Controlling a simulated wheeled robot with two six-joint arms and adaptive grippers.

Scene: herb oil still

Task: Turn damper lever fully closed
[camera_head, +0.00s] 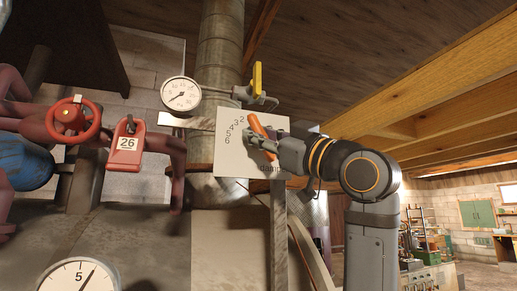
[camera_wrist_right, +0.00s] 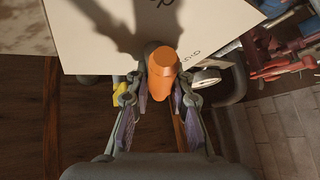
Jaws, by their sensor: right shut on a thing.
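The damper lever (camera_head: 256,124) is an orange handle on a pale plate (camera_head: 228,162) marked with numbers 2 to 6 and partly hidden lettering. In the head view it tilts up and to the left, its upper end near the 2. My right gripper (camera_head: 262,142) reaches it from the right and is shut on it. In the right wrist view the orange lever (camera_wrist_right: 161,70) stands between the two fingers of my right gripper (camera_wrist_right: 160,98). The lever's pivot is hidden behind the gripper. My left gripper is in neither view.
A round gauge (camera_head: 181,94) and a yellow-handled valve (camera_head: 257,78) sit above the plate, by the metal flue pipe (camera_head: 219,50). A red handwheel (camera_head: 74,119) and a red tag marked 26 (camera_head: 127,144) are at left. Another gauge (camera_head: 78,276) is at bottom left.

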